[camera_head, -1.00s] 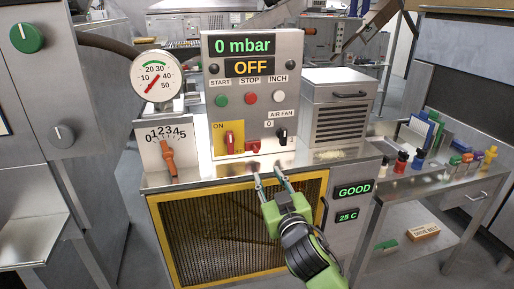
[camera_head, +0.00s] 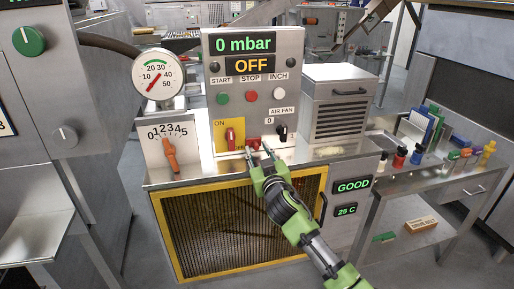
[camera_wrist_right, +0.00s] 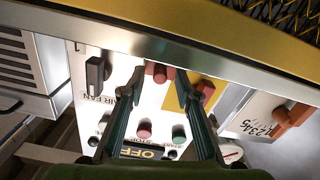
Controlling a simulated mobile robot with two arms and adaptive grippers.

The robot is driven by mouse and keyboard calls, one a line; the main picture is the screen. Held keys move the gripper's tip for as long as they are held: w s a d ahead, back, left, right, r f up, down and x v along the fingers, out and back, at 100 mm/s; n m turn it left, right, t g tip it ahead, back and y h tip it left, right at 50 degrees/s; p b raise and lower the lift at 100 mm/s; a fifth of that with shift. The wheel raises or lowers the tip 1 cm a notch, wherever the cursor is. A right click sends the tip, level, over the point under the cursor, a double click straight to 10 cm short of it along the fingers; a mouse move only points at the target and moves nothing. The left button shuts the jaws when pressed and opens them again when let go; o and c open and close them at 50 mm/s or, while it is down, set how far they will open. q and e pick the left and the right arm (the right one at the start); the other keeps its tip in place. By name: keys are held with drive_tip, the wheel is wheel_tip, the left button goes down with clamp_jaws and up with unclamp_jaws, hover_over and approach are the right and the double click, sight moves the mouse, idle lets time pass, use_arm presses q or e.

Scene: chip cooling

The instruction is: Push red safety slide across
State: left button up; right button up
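The red safety slide (camera_head: 253,143) is a small red piece low on the grey control panel (camera_head: 298,75), between the red switch (camera_head: 231,137) on the yellow plate and the black air fan knob (camera_head: 282,133). My right gripper (camera_head: 261,150) is open just in front of the slide. Its fingertips partly overlap the slide in the head view. In the right wrist view, which is upside down, the slide (camera_wrist_right: 157,72) lies between the two spread fingers (camera_wrist_right: 128,50). I cannot tell whether a finger touches it. My left gripper is not in view.
A dial gauge (camera_head: 158,75) and an orange lever (camera_head: 170,155) stand left of the panel. A vented metal box (camera_head: 340,105) stands to its right. Below is a yellow-framed mesh (camera_head: 240,230). The steel ledge (camera_head: 330,150) before the box is mostly clear.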

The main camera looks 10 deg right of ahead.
drive_tip(key=shift+w, duration=0.6)
clamp_jaws()
drive_tip(key=a+b, duration=0.1)
drive_tip(key=a, duration=0.2)
drive_tip(key=shift+s+a+f+b, duration=0.1)
drive_tip(key=shift+a+b, duration=0.05)
drive_tip(key=shift+b, duration=0.2)
drive_tip(key=shift+a, duration=0.25)
drive_tip(key=shift+d, duration=0.1)
